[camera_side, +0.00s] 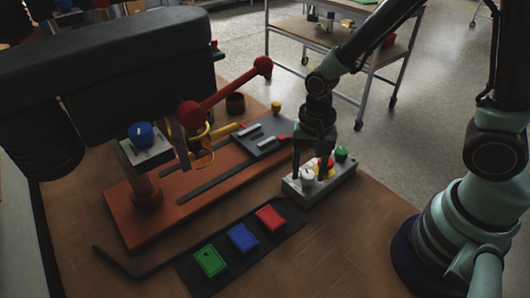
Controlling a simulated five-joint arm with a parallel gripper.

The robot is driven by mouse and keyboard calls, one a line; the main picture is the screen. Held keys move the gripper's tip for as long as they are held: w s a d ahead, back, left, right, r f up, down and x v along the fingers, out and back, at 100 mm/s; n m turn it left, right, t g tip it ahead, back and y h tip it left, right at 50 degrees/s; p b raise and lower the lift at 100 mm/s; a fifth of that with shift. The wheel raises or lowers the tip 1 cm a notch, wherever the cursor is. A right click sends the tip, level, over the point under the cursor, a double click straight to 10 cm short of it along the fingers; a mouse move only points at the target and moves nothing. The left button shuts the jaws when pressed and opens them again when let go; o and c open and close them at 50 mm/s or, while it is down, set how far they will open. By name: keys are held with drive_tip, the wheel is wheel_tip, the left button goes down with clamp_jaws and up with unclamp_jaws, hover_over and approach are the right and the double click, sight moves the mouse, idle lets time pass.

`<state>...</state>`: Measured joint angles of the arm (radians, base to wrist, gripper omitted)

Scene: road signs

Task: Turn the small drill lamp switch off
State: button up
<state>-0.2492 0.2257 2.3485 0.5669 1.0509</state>
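A grey control box (330,189) lies on the brown table, with a white knob (307,175), a red-and-yellow button (326,168) and a green button (341,154) on top. My gripper (312,170) points down over this box. Its two dark fingers are apart, with the white knob low between them; I cannot tell whether they touch it.
The dark drill head (130,55) and a red lever (232,88) rise at the left over an orange base (180,212). A dark mat (285,235) with green, blue and red blocks lies in front. A shelf cart stands behind. The table's right front is clear.

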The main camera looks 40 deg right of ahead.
sight(309, 173)
wheel_tip(309, 173, up, 12)
idle(0.6)
drive_tip(key=shift+r, duration=0.1)
drive_tip(key=d+r+n+t, duration=0.5)
drive_tip(key=d+r+n, duration=0.2)
drive_tip(key=n, duration=0.2)
drive_tip(key=shift+s+d+r+t, duration=0.2)
drive_tip(key=shift+s+d+t, duration=0.1)
drive_tip(key=shift+s, duration=0.15)
idle(0.5)
